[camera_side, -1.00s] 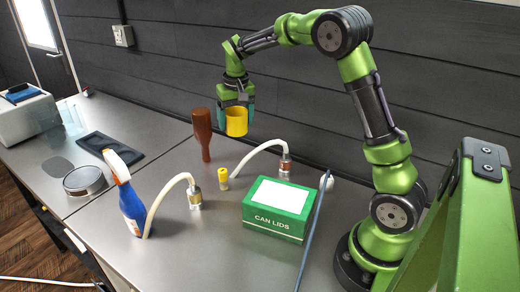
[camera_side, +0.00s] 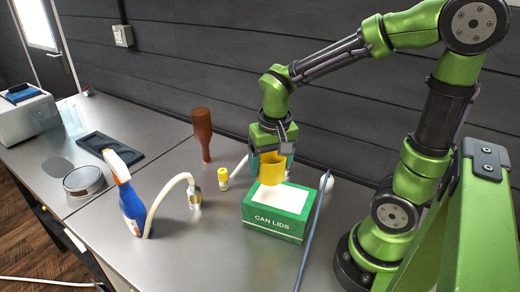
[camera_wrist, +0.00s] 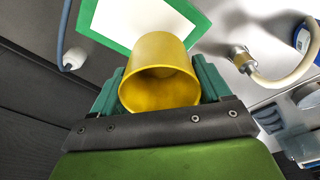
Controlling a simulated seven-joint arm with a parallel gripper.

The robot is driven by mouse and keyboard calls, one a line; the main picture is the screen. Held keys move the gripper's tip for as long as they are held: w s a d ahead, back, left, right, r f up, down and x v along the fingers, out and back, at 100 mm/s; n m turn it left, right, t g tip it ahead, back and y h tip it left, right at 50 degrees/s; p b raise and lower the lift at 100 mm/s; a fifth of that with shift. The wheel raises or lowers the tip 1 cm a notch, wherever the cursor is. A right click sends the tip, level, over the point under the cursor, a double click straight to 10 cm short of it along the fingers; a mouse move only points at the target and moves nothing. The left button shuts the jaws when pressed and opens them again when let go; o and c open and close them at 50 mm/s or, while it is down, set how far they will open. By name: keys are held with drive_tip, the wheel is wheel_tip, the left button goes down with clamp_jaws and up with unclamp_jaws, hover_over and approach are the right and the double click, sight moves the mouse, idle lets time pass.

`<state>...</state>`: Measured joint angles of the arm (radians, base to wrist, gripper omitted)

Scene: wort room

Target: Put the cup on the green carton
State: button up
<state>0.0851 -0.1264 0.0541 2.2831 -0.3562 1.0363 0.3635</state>
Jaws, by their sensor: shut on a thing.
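The yellow cup (camera_side: 271,170) is held in my gripper (camera_side: 272,160), just above the back part of the green carton (camera_side: 262,222). The carton has a white top panel and the words CAN LIDS on its front. In the wrist view the cup (camera_wrist: 160,72) sits between the two green fingers of my gripper (camera_wrist: 158,88), with its open mouth towards the camera. The carton (camera_wrist: 118,38) shows beyond it. From the side, I cannot tell whether the cup's bottom touches the carton.
A hose with a metal fitting (camera_side: 194,196) and a blue spray bottle (camera_side: 131,208) are further left.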

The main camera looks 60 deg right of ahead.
sight(270, 177)
drive_tip(key=shift+f, duration=2.1)
drive_tip(key=shift+f, duration=0.1)
drive_tip(key=o, duration=1)
wheel_tip(270, 177, up, 12)
drive_tip(key=s, duration=0.1)
drive_tip(key=s+a+r+n+t+y, duration=0.2)
drive_tip(key=s+a+n+t, duration=0.1)
drive_tip(key=a+t, duration=0.2)
drive_tip(key=shift+s+a+t+y, duration=0.2)
drive_tip(key=shift+s+t+y, duration=0.15)
drive_tip(key=shift+t, duration=0.25)
